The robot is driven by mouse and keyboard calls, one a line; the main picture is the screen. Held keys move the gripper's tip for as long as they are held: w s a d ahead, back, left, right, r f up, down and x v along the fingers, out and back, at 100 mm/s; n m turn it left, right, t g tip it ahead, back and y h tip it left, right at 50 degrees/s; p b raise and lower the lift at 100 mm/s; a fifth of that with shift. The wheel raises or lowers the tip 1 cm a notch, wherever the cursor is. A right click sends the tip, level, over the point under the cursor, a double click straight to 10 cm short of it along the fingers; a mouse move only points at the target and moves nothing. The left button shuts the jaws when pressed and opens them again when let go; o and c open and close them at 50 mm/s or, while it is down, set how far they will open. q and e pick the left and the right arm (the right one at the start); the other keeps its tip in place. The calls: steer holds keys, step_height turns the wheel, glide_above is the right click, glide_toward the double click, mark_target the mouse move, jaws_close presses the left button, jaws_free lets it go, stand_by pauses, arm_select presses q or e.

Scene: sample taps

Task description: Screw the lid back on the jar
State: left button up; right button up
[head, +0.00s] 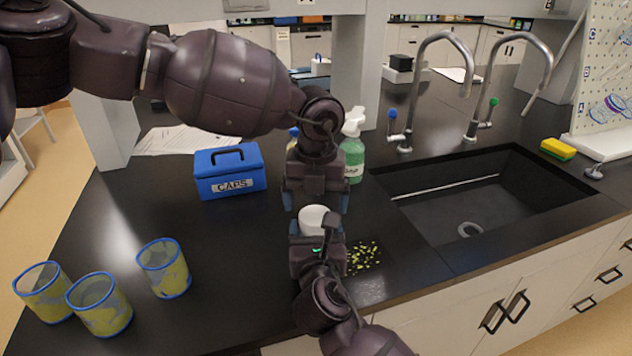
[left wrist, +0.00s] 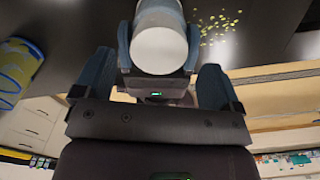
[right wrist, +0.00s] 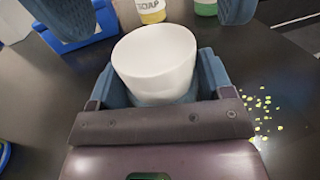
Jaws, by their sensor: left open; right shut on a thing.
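The jar, a pale cylinder with a wide white lid on top (head: 314,217), is near the counter's front edge. My right gripper (head: 316,238) is shut around the jar from the front. My left gripper (head: 316,200) is open just above and behind the lid, its fingers apart and holding nothing. The lid also shows between the left fingers in the left wrist view (left wrist: 160,48).
Three blue-rimmed cups, one here (head: 164,268), stand at left. Yellow-green bits (head: 363,257) lie right of the jar. The sink (head: 480,195) is farther right. Counter between box and cups is clear.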

arm_select(q)
steer(key=shift+f, duration=1.25)
steer(key=c, duration=1)
steer(key=m, duration=1)
steer(key=shift+s, duration=0.1)
steer(key=shift+d, duration=0.1)
steer(key=o, duration=0.9)
steer(key=shift+o, duration=0.4)
steer(key=shift+s, duration=0.15)
